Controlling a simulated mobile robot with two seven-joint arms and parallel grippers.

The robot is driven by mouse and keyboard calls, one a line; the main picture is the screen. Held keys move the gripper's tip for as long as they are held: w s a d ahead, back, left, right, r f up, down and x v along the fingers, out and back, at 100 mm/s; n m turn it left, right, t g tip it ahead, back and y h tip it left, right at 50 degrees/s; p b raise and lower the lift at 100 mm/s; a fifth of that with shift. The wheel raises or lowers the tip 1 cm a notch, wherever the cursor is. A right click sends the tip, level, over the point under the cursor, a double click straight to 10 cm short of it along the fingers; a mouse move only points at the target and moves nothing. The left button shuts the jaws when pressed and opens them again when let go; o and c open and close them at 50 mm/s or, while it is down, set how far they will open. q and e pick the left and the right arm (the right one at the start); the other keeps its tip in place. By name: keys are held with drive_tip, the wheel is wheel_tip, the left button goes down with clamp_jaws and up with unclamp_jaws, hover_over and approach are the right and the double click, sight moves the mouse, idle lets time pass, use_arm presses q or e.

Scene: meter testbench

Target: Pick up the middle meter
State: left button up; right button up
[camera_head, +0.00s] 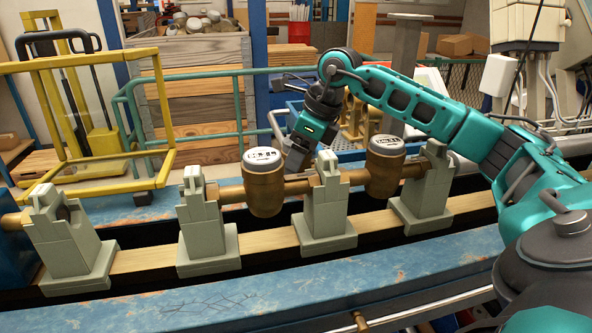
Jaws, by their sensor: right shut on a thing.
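The middle meter (264,190), a brass body with a white dial on top, sits between two grey stands in the row, in line with the brass pipe pieces. My right gripper (282,147) reaches over from behind and is shut on the middle meter at its upper right side. The fingertips are partly hidden behind the meter. A second brass meter (385,170) sits one place to the right, between the stands there. My left gripper is not in view.
Grey stands (210,238) line the wooden rail (150,258); the space between the two leftmost stands holds no meter. A yellow frame (90,178) stands at left. Behind are a green railing (240,105) and a wooden crate (195,85) of meters.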

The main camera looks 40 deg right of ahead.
drive_tip(key=c, duration=0.6)
drive_tip(key=shift+c, duration=0.5)
drive_tip(key=shift+r, duration=0.1)
